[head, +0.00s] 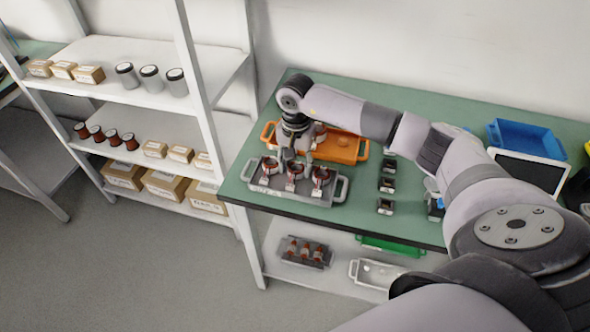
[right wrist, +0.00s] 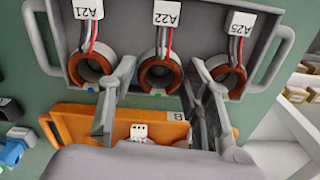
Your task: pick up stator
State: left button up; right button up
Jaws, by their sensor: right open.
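Three stators with copper-coloured rings, wires and white tags stand in a grey tray (head: 338,198) on the green table. In the right wrist view their tags read A21, A22 and A25. My right gripper (head: 296,158) is above the tray in the head view. In the right wrist view it is open (right wrist: 161,72), its fingers on either side of the middle stator A22 (right wrist: 160,77). Stator A21 (right wrist: 92,66) is beyond the left finger and stator A25 (right wrist: 224,74) beyond the right one. I cannot tell whether the fingers touch any stator. My left gripper is out of view.
An orange tray (head: 345,150) sits right behind the grey one. Small dark parts (head: 386,184), a blue bin (head: 525,142) and a tablet (head: 530,170) are farther right. A shelf unit (head: 150,95) with boxes and cans stands at left.

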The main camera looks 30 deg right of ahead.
jog(key=shift+f, duration=0.65)
jog(key=shift+c, duration=0.5)
jog(key=c, duration=0.8)
